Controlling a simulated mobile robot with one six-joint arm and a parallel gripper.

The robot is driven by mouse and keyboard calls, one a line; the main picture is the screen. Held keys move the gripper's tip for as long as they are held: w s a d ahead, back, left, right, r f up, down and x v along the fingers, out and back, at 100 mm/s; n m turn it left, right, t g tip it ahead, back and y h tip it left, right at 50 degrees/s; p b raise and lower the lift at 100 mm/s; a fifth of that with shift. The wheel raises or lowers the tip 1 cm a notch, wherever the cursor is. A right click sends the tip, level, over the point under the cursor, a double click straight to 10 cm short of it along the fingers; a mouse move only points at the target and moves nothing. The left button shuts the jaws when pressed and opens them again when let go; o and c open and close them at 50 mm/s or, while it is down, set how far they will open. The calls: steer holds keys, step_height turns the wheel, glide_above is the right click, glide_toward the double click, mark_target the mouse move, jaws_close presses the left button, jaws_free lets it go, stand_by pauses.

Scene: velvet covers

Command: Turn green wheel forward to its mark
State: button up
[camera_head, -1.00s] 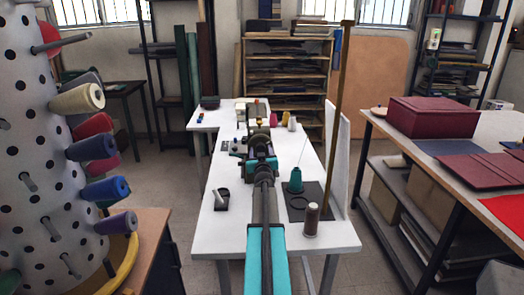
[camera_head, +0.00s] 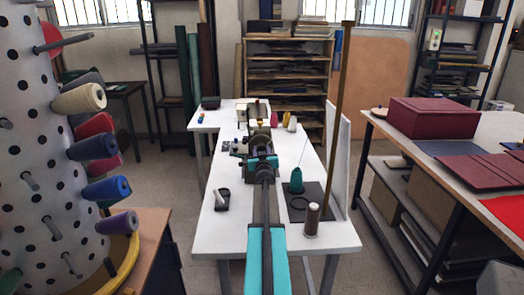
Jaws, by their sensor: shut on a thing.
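My teal and dark arm reaches straight out over the white table to the sewing machine (camera_head: 259,135). My gripper (camera_head: 262,156) is at the near end of the machine and is shut. The green wheel cannot be made out; it appears to be hidden behind my gripper and wrist, at the machine's near end. Its mark cannot be seen either. The fingertips are too small and covered to show their exact hold on the wheel.
On the white table (camera_head: 230,233), a green thread cone (camera_head: 296,182) stands on a dark mat, with a brown spool (camera_head: 312,218) and tall post (camera_head: 338,110) at right. A small black holder (camera_head: 222,200) lies left. A spool rack (camera_head: 45,180) stands far left; a bench with a maroon box (camera_head: 432,117) stands right.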

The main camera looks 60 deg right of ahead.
steer(key=shift+a+n, duration=0.1)
steer(key=shift+n, duration=0.4)
steer(key=n+b, duration=0.1)
steer(key=n, duration=0.5)
steer(key=n+b, duration=0.1)
steer(key=n, duration=0.5)
steer(key=n+b, duration=0.1)
steer(key=n, duration=0.5)
steer(key=shift+a+f+n, duration=0.1)
steer(key=shift+f+n, duration=0.15)
steer(key=shift+n, duration=0.15)
steer(key=o, duration=1)
steer(key=shift+r, duration=0.15)
steer(key=shift+o, duration=0.2)
steer(key=shift+s, duration=0.1)
